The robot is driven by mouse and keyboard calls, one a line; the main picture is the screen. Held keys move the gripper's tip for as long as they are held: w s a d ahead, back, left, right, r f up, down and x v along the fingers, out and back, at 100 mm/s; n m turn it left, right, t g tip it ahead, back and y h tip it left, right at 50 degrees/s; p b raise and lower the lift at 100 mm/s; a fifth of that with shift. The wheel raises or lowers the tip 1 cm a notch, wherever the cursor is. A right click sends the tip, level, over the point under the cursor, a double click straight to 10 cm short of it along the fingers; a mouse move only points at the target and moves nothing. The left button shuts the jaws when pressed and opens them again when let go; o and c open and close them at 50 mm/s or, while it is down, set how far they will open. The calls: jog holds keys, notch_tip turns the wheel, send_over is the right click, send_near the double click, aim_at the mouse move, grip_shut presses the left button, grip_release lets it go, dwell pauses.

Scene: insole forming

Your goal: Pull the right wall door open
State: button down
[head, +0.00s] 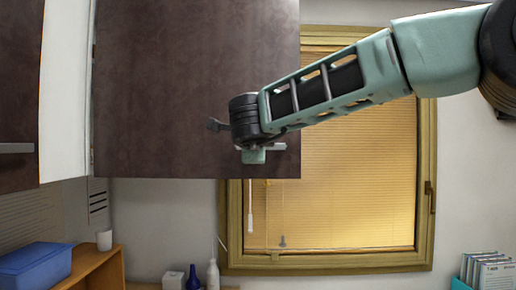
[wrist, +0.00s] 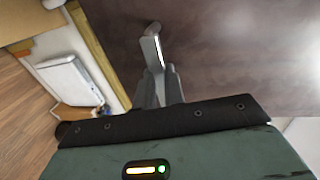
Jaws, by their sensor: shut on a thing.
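The dark brown right wall door (head: 195,75) fills the upper middle of the head view, and its right part overlaps the window. Its face also fills the upper right of the wrist view (wrist: 240,50). Its light metal handle (head: 278,146) is near the lower right corner and shows in the wrist view (wrist: 151,42). My gripper (head: 258,155) is at the handle, with its fingers (wrist: 158,72) shut on the handle's near end. The arm hides part of the door's right edge. I cannot tell how far the door stands from its cabinet.
Another dark wall door (head: 15,90) with a handle is at the far left, next to a white panel (head: 64,90). The window (head: 340,180) is behind the arm. Below are a blue box (head: 38,266), a wooden shelf (head: 88,263), bottles (head: 212,274) and books (head: 488,270).

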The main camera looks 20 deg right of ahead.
jog(key=shift+m+h, duration=0.5)
jog(key=shift+h, duration=0.2)
jog(key=v, duration=0.5)
jog(key=shift+a+f, duration=0.25)
jog(key=shift+a, duration=0.05)
jog(key=c, duration=1.5)
grip_release()
jog(key=shift+f, duration=0.15)
jog(key=b+v, duration=0.7)
jog(key=v, duration=1)
jog(key=shift+r, duration=0.3)
